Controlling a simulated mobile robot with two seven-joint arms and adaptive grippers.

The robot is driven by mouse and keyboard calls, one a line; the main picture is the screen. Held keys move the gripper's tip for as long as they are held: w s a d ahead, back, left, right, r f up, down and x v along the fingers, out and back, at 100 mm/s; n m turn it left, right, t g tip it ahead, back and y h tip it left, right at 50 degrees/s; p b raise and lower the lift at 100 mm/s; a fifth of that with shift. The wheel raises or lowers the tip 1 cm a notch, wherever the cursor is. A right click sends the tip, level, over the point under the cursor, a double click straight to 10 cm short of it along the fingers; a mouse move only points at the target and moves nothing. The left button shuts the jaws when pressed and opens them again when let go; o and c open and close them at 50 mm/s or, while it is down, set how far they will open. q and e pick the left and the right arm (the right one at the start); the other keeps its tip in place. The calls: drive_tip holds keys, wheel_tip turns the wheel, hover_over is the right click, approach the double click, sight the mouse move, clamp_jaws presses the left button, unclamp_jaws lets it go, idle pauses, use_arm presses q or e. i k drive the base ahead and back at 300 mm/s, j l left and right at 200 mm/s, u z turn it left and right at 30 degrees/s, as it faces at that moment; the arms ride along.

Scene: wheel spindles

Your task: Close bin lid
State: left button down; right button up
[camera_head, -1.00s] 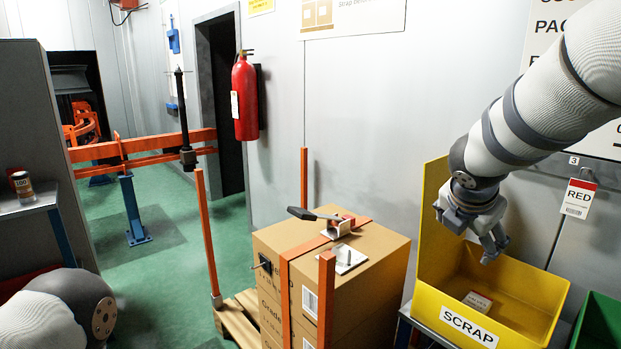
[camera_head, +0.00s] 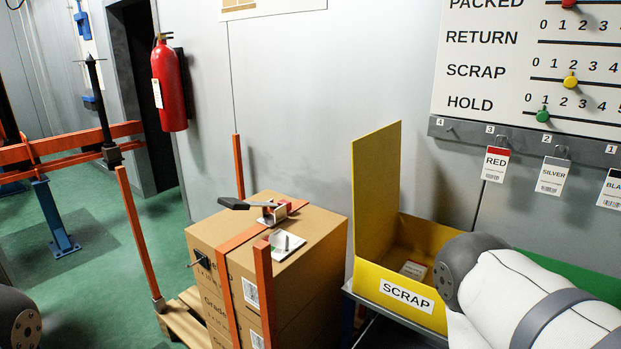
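The yellow scrap bin (camera_head: 408,292) stands at the lower right, with a white SCRAP label on its front. Its yellow lid (camera_head: 376,190) stands upright along the bin's left side, so the bin is open. A small box (camera_head: 412,270) lies inside the bin. My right arm crosses the lower right and hides the bin's right part; its gripper is not visible. Only a dark joint of my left arm shows at the lower left edge, and that gripper is out of view.
A strapped carton stack (camera_head: 290,265) on a wooden pallet (camera_head: 180,315) stands left of the bin, with a clamp (camera_head: 270,212) on top. Orange posts (camera_head: 138,235) rise around it. A green bin (camera_head: 570,280) is partly hidden behind my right arm. Tags (camera_head: 495,163) hang on the wall.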

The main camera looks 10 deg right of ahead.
sight(375, 157)
drive_tip(key=i+j+z, duration=0.3)
drive_tip(key=j+z, duration=0.15)
drive_tip(key=i+j+z, duration=0.2)
drive_tip(key=j+z, duration=0.2)
drive_tip(key=i+j+z, duration=0.1)
drive_tip(key=j+z, duration=0.35)
drive_tip(key=j, duration=0.2)
drive_tip(key=j+z, duration=0.4)
drive_tip(key=j, duration=0.15)
drive_tip(key=j+z, duration=0.45)
drive_tip(key=j, duration=0.15)
